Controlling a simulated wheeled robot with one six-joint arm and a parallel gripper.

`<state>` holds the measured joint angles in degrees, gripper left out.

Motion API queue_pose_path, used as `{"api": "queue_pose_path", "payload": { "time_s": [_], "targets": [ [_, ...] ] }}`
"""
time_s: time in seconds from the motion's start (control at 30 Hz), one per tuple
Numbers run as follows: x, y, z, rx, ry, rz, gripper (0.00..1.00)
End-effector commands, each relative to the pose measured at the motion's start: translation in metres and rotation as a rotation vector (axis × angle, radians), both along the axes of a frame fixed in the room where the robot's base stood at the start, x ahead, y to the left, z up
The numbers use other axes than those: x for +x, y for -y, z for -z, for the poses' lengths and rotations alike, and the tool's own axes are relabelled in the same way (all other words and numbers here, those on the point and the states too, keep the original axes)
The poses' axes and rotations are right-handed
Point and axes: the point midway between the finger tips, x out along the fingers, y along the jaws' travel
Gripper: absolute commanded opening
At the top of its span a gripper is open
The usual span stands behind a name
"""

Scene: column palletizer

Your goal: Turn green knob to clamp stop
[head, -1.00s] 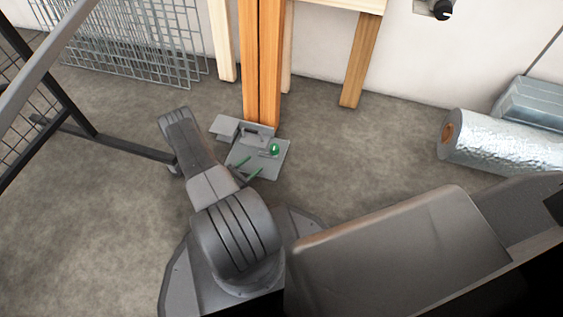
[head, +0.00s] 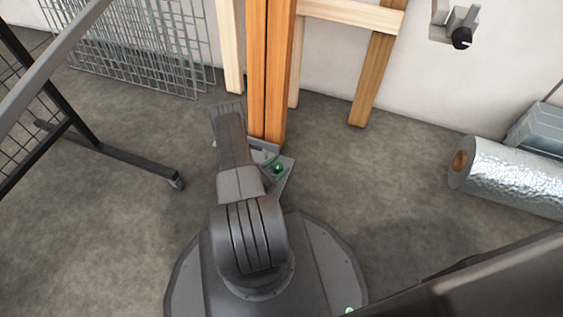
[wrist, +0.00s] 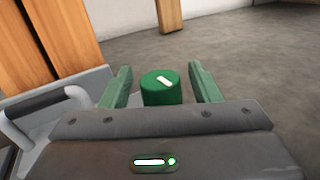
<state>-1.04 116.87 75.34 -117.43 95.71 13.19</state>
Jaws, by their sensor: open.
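The green knob (wrist: 161,88) is a short cylinder with a white mark on its top. In the wrist view it shows between the two green fingers of my gripper (wrist: 161,86), which are open, one on each side with a gap. I cannot tell how deep the knob is between them. In the head view the knob (head: 278,168) shows on a grey metal plate (head: 286,180) at the foot of wooden posts, just right of my arm. My arm hides much of the plate and the fingers there.
Orange wooden posts (head: 268,70) rise right behind the plate. A dark-gripped handle (wrist: 48,101) stands left of my gripper. A wire-mesh rack (head: 130,45) and a wheeled dark frame (head: 110,150) are at left. A foil roll (head: 510,178) lies at right. Floor between is clear.

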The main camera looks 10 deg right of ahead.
Motion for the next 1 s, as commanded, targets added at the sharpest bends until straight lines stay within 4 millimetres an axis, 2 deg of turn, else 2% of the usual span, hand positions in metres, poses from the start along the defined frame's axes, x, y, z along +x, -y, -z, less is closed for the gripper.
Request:
{"api": "queue_pose_path", "payload": {
  "time_s": [0.3, 0.37, 0.6, 1.0],
  "targets": [
    [-0.0003, 0.0012, 0.0, 0.0, 0.0, -0.001, 0.56],
    [-0.0003, 0.0012, 0.0, 0.0, 0.0, -0.001, 0.47],
    [-0.0002, 0.0011, 0.0, 0.0, 0.0, -0.001, 0.0],
    [0.0011, 0.001, -0.0004, -0.001, 0.001, 0.105, 0.0]
  ]
}}
